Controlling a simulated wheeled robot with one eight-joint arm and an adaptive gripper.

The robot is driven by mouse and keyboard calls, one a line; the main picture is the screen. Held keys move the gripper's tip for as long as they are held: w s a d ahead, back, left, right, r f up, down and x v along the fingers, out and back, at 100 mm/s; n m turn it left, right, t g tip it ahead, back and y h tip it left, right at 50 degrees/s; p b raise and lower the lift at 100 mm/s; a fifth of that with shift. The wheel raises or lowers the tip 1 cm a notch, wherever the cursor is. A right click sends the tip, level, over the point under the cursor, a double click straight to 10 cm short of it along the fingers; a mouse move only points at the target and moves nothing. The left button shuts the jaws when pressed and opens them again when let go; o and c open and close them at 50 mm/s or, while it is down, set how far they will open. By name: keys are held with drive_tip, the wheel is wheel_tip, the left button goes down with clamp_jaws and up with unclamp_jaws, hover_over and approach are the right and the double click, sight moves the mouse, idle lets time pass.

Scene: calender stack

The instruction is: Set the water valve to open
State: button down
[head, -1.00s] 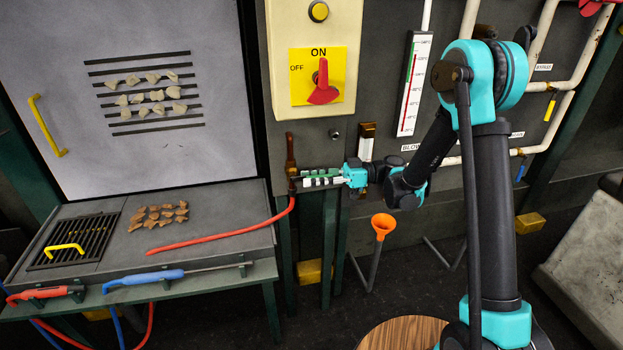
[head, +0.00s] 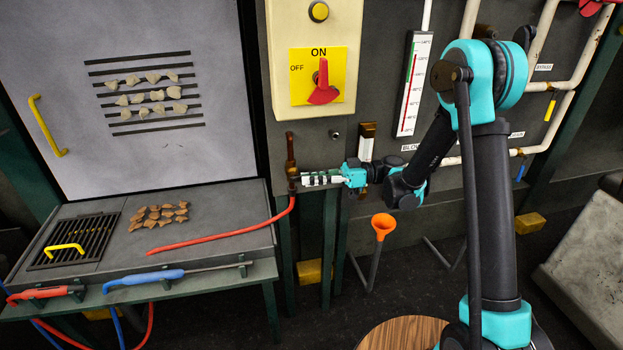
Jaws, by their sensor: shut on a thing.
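The water valve sits on a short brown vertical pipe (head: 291,160) on the machine front, below the ON/OFF switch box. A red hose (head: 240,235) leads from the pipe's lower end. My gripper (head: 308,180) reaches in from the right, roughly level, with its fingertips at the pipe. It is shut on the valve's green handle, which the fingers now hide almost wholly. The handle's exact angle cannot be read.
A red rotary switch (head: 323,84) on a yellow plate is above. A grey workbench with brown pieces (head: 158,215) is at left.

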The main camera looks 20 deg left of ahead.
sight(297, 178)
drive_tip(key=shift+r, duration=0.1)
drive_tip(key=h, duration=0.1)
drive_tip(key=r+t+h, duration=0.1)
drive_tip(key=h, duration=0.1)
drive_tip(key=shift+s+a+r+t, duration=0.1)
drive_tip(key=shift+r+t, duration=0.1)
drive_tip(key=shift+t, duration=0.1)
drive_tip(key=shift+s+a+r+t+h, duration=0.1)
drive_tip(key=shift+a+r+t+h, duration=0.1)
drive_tip(key=shift+r+t+h, duration=0.45)
drive_tip(key=shift+s+a+r+t+h, duration=0.15)
drive_tip(key=shift+t+h, duration=0.2)
drive_tip(key=shift+h, duration=0.7)
drive_tip(key=shift+f, duration=0.1)
drive_tip(key=c, duration=1.5)
unclamp_jaws()
drive_tip(key=shift+w, duration=0.15)
drive_tip(key=v, duration=1.2)
